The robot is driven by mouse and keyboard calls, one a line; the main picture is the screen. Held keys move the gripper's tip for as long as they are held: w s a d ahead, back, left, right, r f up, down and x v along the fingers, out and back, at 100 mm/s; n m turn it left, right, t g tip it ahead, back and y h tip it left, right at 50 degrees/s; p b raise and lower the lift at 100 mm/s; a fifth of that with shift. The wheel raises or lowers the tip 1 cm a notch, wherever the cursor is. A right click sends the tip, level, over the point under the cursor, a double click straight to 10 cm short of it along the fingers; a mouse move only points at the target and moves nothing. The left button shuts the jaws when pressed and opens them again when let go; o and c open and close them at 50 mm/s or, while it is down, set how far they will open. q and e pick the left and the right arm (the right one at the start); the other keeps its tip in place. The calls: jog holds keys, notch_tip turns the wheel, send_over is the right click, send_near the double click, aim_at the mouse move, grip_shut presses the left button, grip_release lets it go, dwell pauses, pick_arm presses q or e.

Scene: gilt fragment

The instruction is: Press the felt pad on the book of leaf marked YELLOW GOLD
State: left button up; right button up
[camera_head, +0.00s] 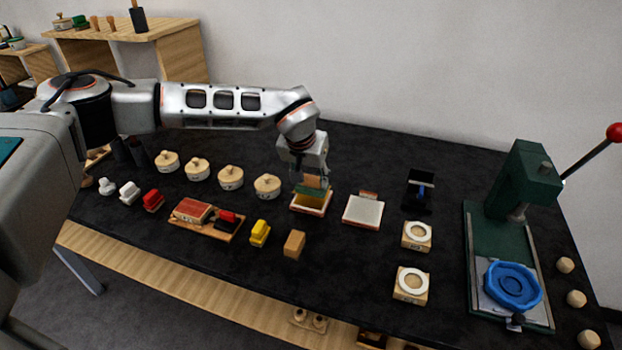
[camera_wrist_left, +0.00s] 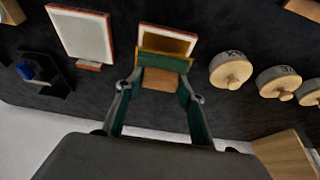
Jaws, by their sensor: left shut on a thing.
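My left gripper (camera_head: 312,180) points down and is shut on the wooden handle of the felt pad (camera_head: 308,190). In the left wrist view the gripper (camera_wrist_left: 161,84) holds that handle between its fingers, with the green pad (camera_wrist_left: 162,63) at its far end. The pad is over the book with the gold-coloured leaf (camera_head: 311,205), which also shows in the wrist view (camera_wrist_left: 178,45). The pad covers part of the leaf; whether it touches cannot be told. No marking on the book is readable. My right gripper is not in view.
A book with a pale leaf (camera_head: 363,210) lies to the right. Several round lidded tins (camera_head: 231,178) stand to the left. A wooden block (camera_head: 294,244) and a yellow stamp-like piece (camera_head: 260,233) stand in front. A green press (camera_head: 521,180) stands at the far right.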

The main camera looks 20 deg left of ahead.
pick_arm(q)
jog(key=shift+r+p, duration=1.4)
jog(key=shift+r, duration=0.5)
